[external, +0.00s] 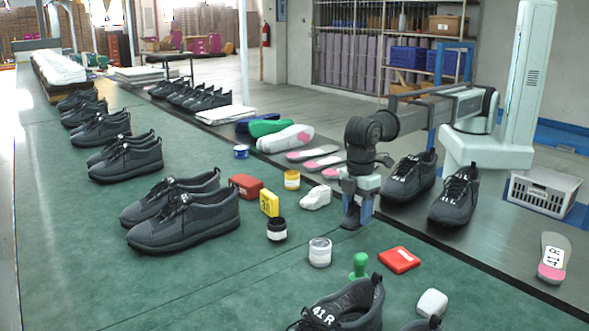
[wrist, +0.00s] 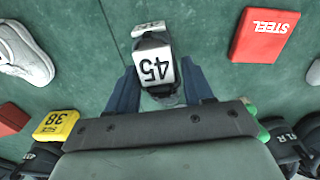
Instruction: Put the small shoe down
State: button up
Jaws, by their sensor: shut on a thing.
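A small white shoe (external: 317,197) rests on the green mat (external: 205,275), just left of my gripper (external: 357,212) in the external view. It also shows at the upper left of the wrist view (wrist: 24,55), outside the fingers and apart from them. My gripper (wrist: 158,88) points down, low over the mat, with its blue fingers shut on a small white-faced piece marked 45 (wrist: 155,68). The piece's full shape is partly hidden by the gripper. I cannot tell whether it touches the mat.
Near me are a yellow block marked 38 (external: 269,203), a red box (external: 247,186), several jars (external: 320,252), a green bottle (external: 360,266), a red STEEL box (external: 400,260) and a white block (external: 432,303). Dark shoes (external: 185,220) line the left and dark shoes (external: 455,197) stand right.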

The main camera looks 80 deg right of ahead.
aim_at(356, 224)
jog(key=shift+f, duration=1.8)
jog(key=shift+f, duration=0.2)
jog(key=o, duration=1)
jog(key=shift+o, duration=0.2)
notch_tip(356, 224, up, 12)
jog(key=shift+r, duration=0.2)
